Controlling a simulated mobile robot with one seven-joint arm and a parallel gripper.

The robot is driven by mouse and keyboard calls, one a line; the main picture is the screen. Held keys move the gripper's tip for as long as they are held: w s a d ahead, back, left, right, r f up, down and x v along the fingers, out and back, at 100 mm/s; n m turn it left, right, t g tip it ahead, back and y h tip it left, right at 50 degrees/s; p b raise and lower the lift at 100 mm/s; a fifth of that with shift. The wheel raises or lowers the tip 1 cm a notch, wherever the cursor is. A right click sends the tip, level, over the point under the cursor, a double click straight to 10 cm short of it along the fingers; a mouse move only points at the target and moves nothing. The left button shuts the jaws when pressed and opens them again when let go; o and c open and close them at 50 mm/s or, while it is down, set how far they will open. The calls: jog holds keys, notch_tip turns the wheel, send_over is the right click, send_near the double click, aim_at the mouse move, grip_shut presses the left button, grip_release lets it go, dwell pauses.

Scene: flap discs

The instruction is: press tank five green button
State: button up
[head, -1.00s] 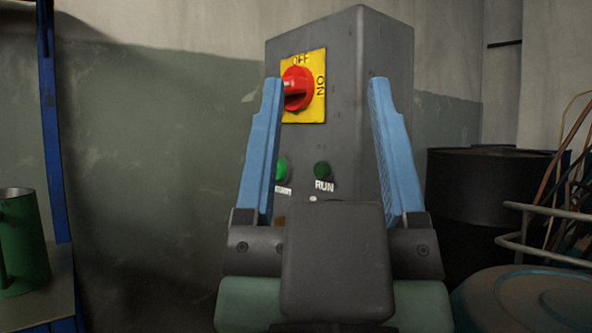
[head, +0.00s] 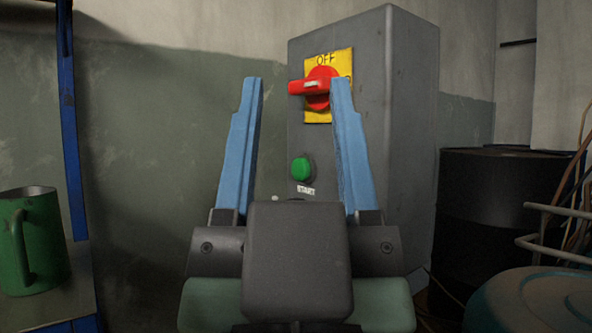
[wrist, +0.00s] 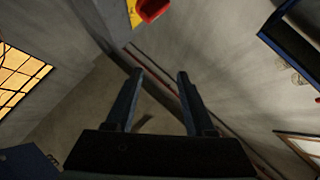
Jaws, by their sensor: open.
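A grey control box (head: 410,120) stands at centre right in the head view. On its front is a green button (head: 301,169) with a white START label (head: 306,190) below it. Above is a red rotary switch (head: 318,87) on a yellow plate; the red knob also shows at the top of the wrist view (wrist: 152,8). My gripper (head: 296,85) is open and empty, its blue fingers pointing up in front of the box. The green button shows between the fingers. The right finger hides part of the box front. No tank number is readable.
A green mug (head: 38,240) stands on a shelf with a blue post (head: 70,130) at left. A black drum (head: 485,205) and a teal drum lid (head: 530,300) are at right, with cables and a metal rail. The wall left of the box is bare.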

grip_shut()
dwell(1.4)
